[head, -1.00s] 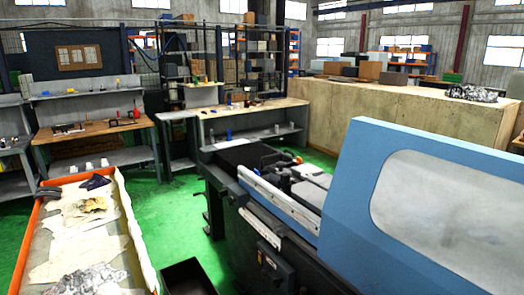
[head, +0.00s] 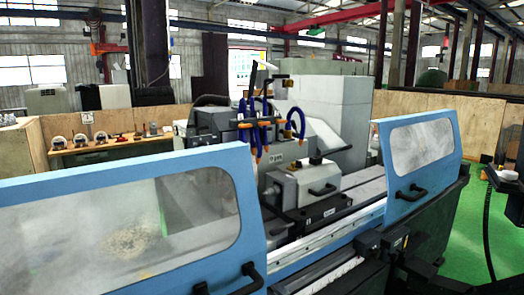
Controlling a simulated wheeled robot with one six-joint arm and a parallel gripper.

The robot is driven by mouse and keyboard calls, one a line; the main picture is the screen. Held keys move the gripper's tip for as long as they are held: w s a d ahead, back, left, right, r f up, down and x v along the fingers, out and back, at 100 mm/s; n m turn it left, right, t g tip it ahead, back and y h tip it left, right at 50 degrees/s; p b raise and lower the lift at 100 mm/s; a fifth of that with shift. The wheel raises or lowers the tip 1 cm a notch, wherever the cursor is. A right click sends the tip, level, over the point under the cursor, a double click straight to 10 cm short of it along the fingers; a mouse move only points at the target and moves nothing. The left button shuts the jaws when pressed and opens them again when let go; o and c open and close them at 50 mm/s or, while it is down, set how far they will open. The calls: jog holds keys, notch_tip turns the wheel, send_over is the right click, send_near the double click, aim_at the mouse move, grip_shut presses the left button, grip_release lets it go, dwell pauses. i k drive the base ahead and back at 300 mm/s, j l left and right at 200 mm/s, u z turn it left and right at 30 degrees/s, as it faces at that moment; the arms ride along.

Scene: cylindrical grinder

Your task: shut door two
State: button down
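The cylindrical grinder has two blue doors with clear windows. The left door (head: 75,192) fills the lower left of the head view, with a black handle (head: 246,281) near its right end. The right door (head: 442,135) stands at the right end of the machine, with a black handle (head: 411,192) low on its left side. The doors are wide apart, and the grinding head (head: 303,185) with blue hoses shows in the gap. Neither door carries a readable number, so I cannot tell which is door two. My gripper is not clearly in view.
A light rail (head: 330,241) runs along the front between the doors. Dark machine housings (head: 385,245) project below it. A white and dark part with a hanging black cable (head: 487,235) is at the right edge.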

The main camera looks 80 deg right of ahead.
aim_at(427, 156)
jog(key=z, duration=3.65)
